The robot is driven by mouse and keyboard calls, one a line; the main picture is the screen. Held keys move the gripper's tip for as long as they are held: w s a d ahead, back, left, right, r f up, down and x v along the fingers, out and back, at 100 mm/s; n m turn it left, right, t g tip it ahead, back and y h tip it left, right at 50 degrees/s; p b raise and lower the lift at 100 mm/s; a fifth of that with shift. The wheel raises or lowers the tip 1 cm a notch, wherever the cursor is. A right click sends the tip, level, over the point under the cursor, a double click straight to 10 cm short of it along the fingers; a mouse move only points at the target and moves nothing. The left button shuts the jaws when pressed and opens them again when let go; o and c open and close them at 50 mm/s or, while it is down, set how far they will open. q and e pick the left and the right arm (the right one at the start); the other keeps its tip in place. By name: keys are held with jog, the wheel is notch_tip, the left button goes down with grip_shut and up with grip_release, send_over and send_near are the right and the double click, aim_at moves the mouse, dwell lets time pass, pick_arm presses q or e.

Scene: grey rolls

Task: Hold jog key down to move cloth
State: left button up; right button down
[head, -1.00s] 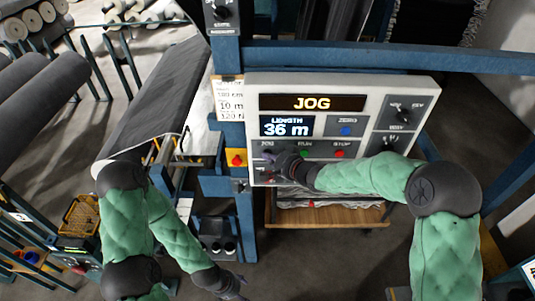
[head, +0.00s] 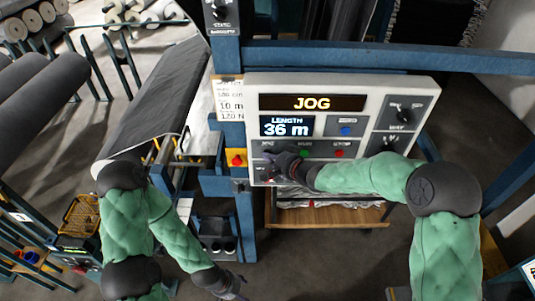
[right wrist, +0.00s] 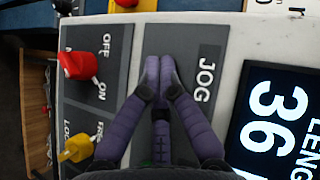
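The control panel (head: 350,85) shows "JOG" on its upper display and "36 m" on its length display (head: 287,126). My right gripper (head: 270,160) is at the panel's lower left, over the JOG key's place. In the right wrist view its purple fingertips (right wrist: 158,66) are together on the plate labelled JOG (right wrist: 205,80). They hide the key, so I cannot tell whether it is pressed. Grey cloth (head: 160,90) lies over the machine at the left. My left gripper (head: 236,288) hangs low, away from the panel; its fingers are too small to read.
A red knob (right wrist: 80,66) and a yellow knob (right wrist: 76,148) stand beside the right fingers. Blue posts and a beam (head: 390,57) frame the panel. A wooden shelf (head: 330,216) is below it. Grey rolls (head: 45,95) lie at the far left.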

dwell(0.6)
jog(key=shift+s, duration=0.8)
jog(key=shift+s+b, duration=0.5)
jog(key=shift+s, duration=2.05)
